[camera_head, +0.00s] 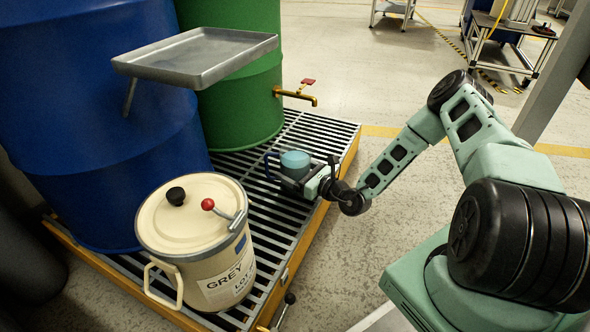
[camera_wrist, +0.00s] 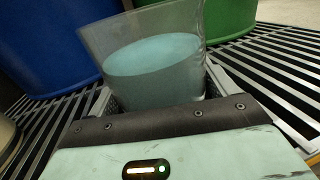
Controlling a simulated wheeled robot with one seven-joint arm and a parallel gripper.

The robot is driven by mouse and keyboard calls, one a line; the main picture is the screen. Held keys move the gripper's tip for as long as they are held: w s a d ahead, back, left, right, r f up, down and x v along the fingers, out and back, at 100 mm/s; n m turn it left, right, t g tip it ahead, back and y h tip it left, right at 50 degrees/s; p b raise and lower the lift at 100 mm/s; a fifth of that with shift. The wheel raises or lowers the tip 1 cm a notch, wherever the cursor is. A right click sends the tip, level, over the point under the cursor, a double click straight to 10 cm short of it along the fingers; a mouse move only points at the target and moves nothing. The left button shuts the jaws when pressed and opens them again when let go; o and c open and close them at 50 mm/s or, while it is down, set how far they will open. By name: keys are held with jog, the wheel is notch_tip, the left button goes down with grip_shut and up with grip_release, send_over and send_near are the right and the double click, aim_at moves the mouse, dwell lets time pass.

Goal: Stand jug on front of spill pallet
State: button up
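The jug (camera_head: 295,160) is clear with blue-green liquid inside and a dark blue handle on its left. It is low over the front part of the spill pallet (camera_head: 285,222), a black slatted grating with a yellow edge. My gripper (camera_head: 298,181) reaches in from the right at the jug's lower part. In the wrist view the jug (camera_wrist: 155,62) sits between my two fingers, which press on both sides. Its base is hidden by my gripper, so I cannot tell whether it touches the slats.
A cream lidded pail (camera_head: 195,240) stands on the pallet's near part. A blue drum (camera_head: 95,120) and a green drum (camera_head: 240,95) stand behind. A grey tray (camera_head: 195,58) juts out above. A brass tap (camera_head: 298,95) sticks out from the green drum. Bare slats lie between the pail and jug.

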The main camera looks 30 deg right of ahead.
jog(key=shift+o, duration=1)
jog(key=shift+r, duration=0.15)
jog(key=p+v, duration=0.6)
jog(key=v, duration=0.6)
